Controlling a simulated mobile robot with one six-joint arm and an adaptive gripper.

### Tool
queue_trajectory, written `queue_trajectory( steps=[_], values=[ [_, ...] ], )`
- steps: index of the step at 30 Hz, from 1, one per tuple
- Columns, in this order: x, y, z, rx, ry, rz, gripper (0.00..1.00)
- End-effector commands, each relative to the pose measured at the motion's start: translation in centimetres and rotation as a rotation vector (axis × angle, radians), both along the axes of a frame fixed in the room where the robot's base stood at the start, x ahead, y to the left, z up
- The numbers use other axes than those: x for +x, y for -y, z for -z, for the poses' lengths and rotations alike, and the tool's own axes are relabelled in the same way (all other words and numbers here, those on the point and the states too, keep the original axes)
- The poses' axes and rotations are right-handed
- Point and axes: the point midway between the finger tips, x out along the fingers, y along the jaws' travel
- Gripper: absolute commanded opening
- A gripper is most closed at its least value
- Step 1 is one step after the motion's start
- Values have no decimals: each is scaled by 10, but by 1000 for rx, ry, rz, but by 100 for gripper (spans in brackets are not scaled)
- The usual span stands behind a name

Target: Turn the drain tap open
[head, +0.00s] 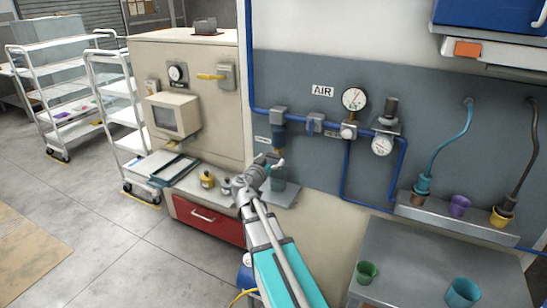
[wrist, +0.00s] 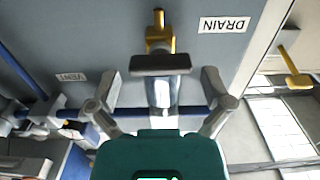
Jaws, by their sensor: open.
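The drain tap (wrist: 160,38) is a brass fitting beside the DRAIN label (wrist: 224,23), which appears upside down in the wrist view. A dark flat bar (wrist: 160,63) sits across its front, apparently its handle, lying crosswise in the picture. In the wrist view my gripper (wrist: 160,86) is open, with one finger on each side of the bar. Contact cannot be told.
A blue pipe run with a pressure gauge (head: 354,98) crosses the grey panel to the right. A beige cabinet with a yellow lever (head: 210,77) stands left.

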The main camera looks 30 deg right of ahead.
Motion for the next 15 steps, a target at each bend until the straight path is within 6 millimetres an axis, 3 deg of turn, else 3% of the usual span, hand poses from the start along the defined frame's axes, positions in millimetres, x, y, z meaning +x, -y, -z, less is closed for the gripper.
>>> queue_trajectory(
  steps=[6, 15],
  values=[
    [11, 14, 0, 0, 0, 1, 100],
    [13, 16, 0, 0, 0, 0, 100]
  ],
)
